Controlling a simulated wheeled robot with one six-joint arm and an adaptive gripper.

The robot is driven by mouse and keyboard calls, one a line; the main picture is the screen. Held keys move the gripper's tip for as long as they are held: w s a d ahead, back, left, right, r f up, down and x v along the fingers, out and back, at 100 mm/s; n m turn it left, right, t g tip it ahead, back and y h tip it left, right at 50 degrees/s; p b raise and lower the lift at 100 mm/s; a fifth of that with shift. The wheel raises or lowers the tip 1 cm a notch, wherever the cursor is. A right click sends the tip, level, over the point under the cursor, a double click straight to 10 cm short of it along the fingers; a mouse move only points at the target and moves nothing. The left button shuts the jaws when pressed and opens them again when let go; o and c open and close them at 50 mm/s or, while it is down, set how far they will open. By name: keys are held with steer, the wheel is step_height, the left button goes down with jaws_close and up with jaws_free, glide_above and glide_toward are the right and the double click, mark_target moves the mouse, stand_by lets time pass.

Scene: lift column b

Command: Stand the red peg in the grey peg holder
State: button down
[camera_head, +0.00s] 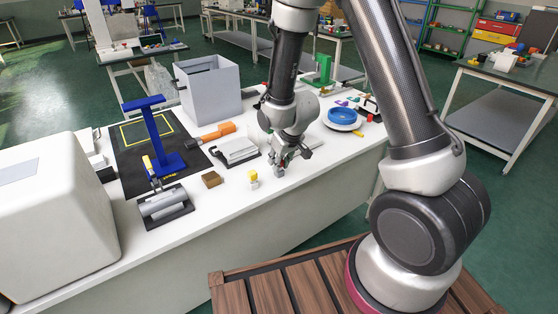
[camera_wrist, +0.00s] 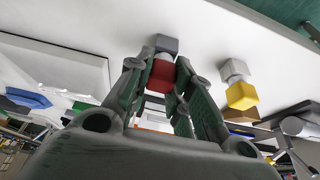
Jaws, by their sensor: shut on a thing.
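The red peg (camera_wrist: 162,74) is between the fingers of my gripper (camera_wrist: 158,88), which is shut on it. In the head view my gripper (camera_head: 284,158) is low over the front part of the white table, and the fingers mostly hide the peg. A small grey block (camera_wrist: 167,43), seemingly the peg holder, is just beyond the red part, with a pale piece showing between them. I cannot tell whether the peg is seated in it or only lined up with it. A yellow block on a pale base (camera_head: 253,179) stands to the left; it also shows in the wrist view (camera_wrist: 242,95).
A brown block (camera_head: 212,179) is left of the yellow one. A grey-white clamp-like device (camera_head: 238,151) and an orange tool (camera_head: 217,132) lie behind. A blue bowl (camera_head: 343,115) is at the right.

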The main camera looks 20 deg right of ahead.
steer(key=shift+f, duration=0.2)
steer(key=c, duration=1.2)
jaws_free()
steer(key=shift+r, duration=0.1)
steer(key=v, duration=1.2)
steer(key=s+d+r+m, duration=0.1)
steer(key=s+d+r, duration=0.3)
steer(key=s+r, duration=0.2)
steer(key=s+d+r+m+h, duration=0.1)
steer(key=s+d+r, duration=0.4)
steer(key=s, duration=0.3)
steer(key=s+d+r+m, duration=0.1)
steer(key=s+d+r, duration=0.3)
steer(key=s+r, duration=0.4)
steer(key=shift+s+d+m, duration=0.1)
steer(key=shift+d+m, duration=0.15)
steer(key=shift+m, duration=0.05)
